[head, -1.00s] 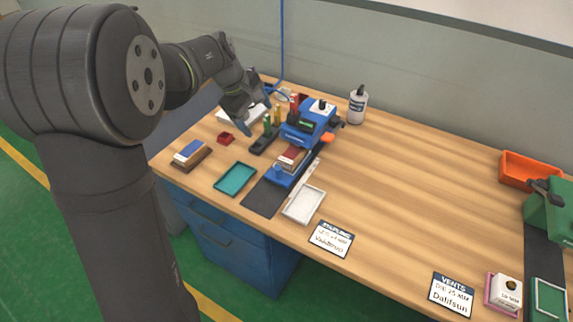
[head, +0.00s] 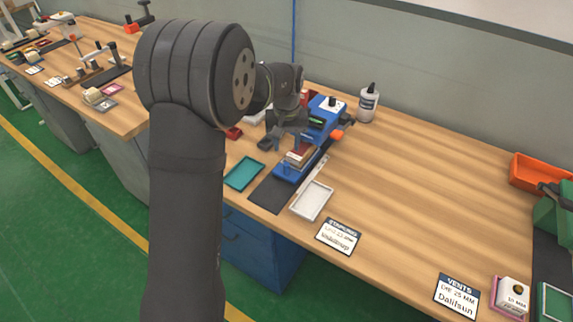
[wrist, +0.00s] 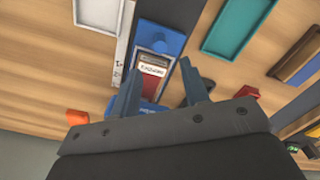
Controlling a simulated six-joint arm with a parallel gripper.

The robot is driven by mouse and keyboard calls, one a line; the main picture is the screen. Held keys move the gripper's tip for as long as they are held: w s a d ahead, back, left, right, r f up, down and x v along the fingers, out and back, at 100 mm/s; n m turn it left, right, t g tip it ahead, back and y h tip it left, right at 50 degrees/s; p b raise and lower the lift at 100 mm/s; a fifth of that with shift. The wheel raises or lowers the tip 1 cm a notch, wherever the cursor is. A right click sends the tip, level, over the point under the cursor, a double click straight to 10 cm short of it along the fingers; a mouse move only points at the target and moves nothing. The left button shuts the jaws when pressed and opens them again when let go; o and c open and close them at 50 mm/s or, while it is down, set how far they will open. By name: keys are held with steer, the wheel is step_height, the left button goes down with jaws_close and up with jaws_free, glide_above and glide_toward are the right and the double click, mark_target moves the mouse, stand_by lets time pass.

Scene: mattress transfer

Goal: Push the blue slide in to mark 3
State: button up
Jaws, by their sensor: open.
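The blue slide (head: 284,174) is at the front of the blue machine (head: 327,112) on the bench. In the wrist view, the blue slide (wrist: 168,36) holds a dark red block with a white label (wrist: 153,66). A pale scale strip (wrist: 118,45) runs along its side; I cannot read its marks clearly. My gripper (head: 290,142) is over the machine's front part. In the wrist view, my open gripper (wrist: 160,66) has one finger on each side of the block's line. I cannot tell whether the fingers touch anything. The gripper partly hides the machine.
A teal tray (head: 244,172) lies left of the slide and a white tray (head: 312,201) lies front right. A white bottle (head: 368,104) stands behind right. A label card (head: 338,236) lies near the front edge. The bench's middle right is clear.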

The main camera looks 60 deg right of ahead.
mark_target(287, 164)
step_height(287, 164, down, 9)
steer(key=shift+f, duration=0.2)
jaws_close()
